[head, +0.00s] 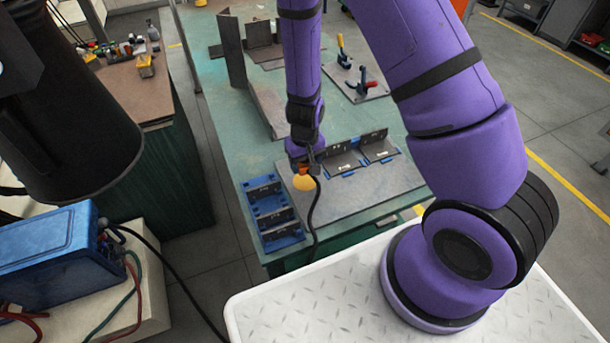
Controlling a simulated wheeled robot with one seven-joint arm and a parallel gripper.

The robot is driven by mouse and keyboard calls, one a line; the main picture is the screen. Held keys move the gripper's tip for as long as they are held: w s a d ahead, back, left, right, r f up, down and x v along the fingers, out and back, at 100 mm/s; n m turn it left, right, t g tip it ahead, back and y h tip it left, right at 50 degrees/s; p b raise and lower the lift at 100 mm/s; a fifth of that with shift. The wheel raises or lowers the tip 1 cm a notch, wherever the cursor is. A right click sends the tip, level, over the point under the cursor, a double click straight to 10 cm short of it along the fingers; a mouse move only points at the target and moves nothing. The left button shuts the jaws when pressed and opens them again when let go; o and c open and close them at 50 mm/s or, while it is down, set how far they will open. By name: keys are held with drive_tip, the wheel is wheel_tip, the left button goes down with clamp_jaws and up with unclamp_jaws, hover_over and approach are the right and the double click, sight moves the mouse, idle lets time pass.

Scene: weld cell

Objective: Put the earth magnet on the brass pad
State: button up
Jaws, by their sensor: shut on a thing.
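My gripper (303,157) is small in the head view, pointing down over the near part of the green table. It is shut on the earth magnet (314,170), a small dark piece with a black cable trailing from it. A small orange part shows just under the fingers. The brass pad (303,184) looks like a yellow round patch on the grey plate, directly below the gripper in the picture. The gripper partly covers the magnet. I cannot tell whether the magnet touches the pad or is held above it.
The grey plate (385,190) carries dark angled pieces on blue holders (345,160). A blue rack (273,218) stands at its left. The black cable (313,225) hangs toward the table's front edge. Toggle clamps (363,82) and upright steel plates (232,50) stand farther back.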

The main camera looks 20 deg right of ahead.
sight(305, 181)
drive_tip(key=shift+f, duration=2.8)
drive_tip(key=o, duration=1.4)
drive_tip(key=shift+f, duration=0.1)
